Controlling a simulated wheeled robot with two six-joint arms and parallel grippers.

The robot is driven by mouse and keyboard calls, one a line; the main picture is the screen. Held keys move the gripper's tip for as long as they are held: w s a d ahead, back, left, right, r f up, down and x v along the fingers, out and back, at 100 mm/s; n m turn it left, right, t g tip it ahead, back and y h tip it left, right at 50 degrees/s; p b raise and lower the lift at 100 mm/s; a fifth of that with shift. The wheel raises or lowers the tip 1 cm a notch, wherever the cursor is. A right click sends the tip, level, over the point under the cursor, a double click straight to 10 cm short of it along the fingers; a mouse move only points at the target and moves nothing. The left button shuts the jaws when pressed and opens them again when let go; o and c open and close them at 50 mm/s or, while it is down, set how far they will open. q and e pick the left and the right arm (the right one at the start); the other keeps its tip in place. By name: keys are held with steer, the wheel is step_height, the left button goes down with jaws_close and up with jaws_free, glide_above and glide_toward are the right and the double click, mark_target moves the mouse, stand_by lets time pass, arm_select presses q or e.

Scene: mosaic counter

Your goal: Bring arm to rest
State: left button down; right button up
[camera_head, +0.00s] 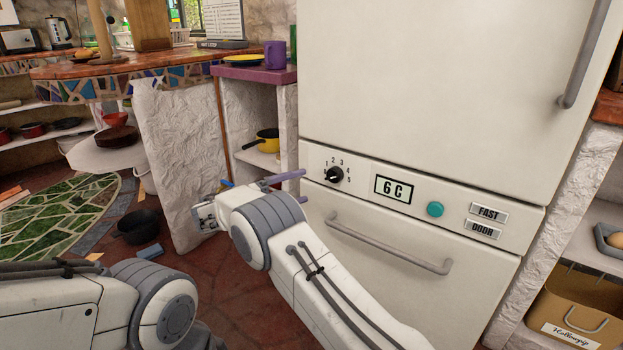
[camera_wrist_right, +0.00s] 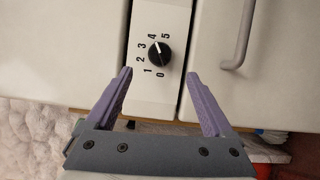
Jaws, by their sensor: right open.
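My right arm (camera_head: 300,270) reaches up from the bottom of the head view towards the fridge panel. Its gripper (camera_head: 303,187) has purple fingers and is near the left end of that panel. In the right wrist view the gripper (camera_wrist_right: 158,85) is open and empty, its two fingers spread apart. The black numbered dial (camera_head: 334,174) lies ahead of them; it also shows in the wrist view (camera_wrist_right: 159,53), beyond the fingertips. I cannot tell any contact with the fridge. My left arm (camera_head: 90,310) shows at the lower left; its gripper is out of view.
The white fridge (camera_head: 430,80) has a 6 C display (camera_head: 394,190), a teal button (camera_head: 435,209) and grey handles (camera_head: 390,245). A stone counter (camera_head: 180,150) stands left of it. A dark pot (camera_head: 138,226) sits on the floor. A brown bin (camera_head: 570,305) is at the right.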

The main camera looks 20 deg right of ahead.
steer(key=shift+s+a, duration=0.15)
steer(key=shift+a, duration=0.4)
steer(key=s+a+n+g+y+p, duration=0.1)
steer(key=s+a+g+y+p, duration=0.35)
steer(key=s, duration=1.05)
steer(key=s+a+r+n+t+y+b, duration=0.1)
steer(key=s+a+y, duration=0.1)
steer(key=s+y, duration=0.9)
steer(key=s+a+n+g+y+p, duration=0.1)
steer(key=s+a+n+y+p, duration=0.15)
steer(key=s, duration=1.55)
step_height(320, 180, up, 38)
steer(key=p, duration=3.7)
steer(key=shift+w+a+m+y, duration=0.2)
steer(key=shift+a+m+y, duration=0.1)
steer(key=shift+m, duration=0.15)
